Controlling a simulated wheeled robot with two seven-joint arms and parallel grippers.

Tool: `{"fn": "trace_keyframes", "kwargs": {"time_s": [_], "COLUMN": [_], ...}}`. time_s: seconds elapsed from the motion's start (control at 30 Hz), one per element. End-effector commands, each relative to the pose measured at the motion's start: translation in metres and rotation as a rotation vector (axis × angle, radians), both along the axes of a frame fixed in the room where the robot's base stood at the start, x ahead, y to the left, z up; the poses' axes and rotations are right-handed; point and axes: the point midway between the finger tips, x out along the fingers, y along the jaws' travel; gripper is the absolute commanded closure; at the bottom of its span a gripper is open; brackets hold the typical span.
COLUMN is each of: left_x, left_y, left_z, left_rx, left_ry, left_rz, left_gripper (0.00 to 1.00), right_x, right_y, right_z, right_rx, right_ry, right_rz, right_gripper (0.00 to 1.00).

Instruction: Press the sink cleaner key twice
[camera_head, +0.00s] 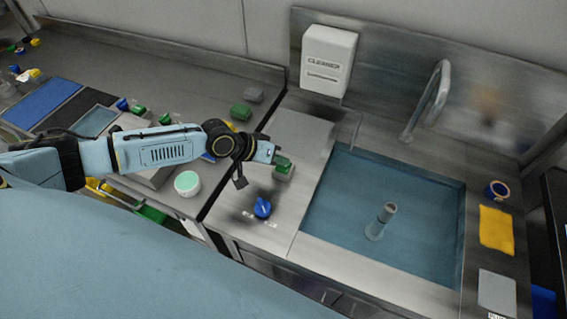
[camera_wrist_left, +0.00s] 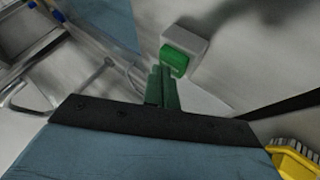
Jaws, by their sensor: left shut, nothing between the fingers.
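The sink cleaner key is a green button on a small grey box (camera_head: 285,172), on the steel top left of the sink (camera_head: 335,225). In the left wrist view the green button (camera_wrist_left: 174,62) shows on its grey box, just beyond the fingertips. My left gripper (camera_head: 275,156) is shut and empty, close beside the key. Its dark green fingers (camera_wrist_left: 162,72) point at the button in the wrist view. I cannot tell whether they touch it. A white dispenser marked CLEANER (camera_head: 328,60) hangs on the back wall. My right gripper is not in view.
A blue knob (camera_head: 262,208) stands in front of the key. A curved tap (camera_head: 428,100) rises behind the sink, and a short upright pipe (camera_head: 384,217) stands in it. A yellow cloth (camera_head: 496,229) lies at right. Several small coloured controls and a white-green jar (camera_head: 187,184) are on the left counter.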

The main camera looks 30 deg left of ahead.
Motion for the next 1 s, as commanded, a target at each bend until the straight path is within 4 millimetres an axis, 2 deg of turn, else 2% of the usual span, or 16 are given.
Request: {"fn": "trace_keyframes", "kwargs": {"time_s": [0.7,1.0], "left_x": [-0.001,-0.001], "left_y": [0.000,0.000], "left_z": [-0.007,0.007], "left_rx": [0.001,0.001], "left_ry": [0.004,0.004], "left_rz": [-0.001,-0.001], "left_gripper": [1.00,1.00], "right_x": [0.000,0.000], "right_y": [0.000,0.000], "right_z": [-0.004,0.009], "right_rx": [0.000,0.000], "right_ry": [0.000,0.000], "right_rz": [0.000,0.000], "right_gripper": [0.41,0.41]}}
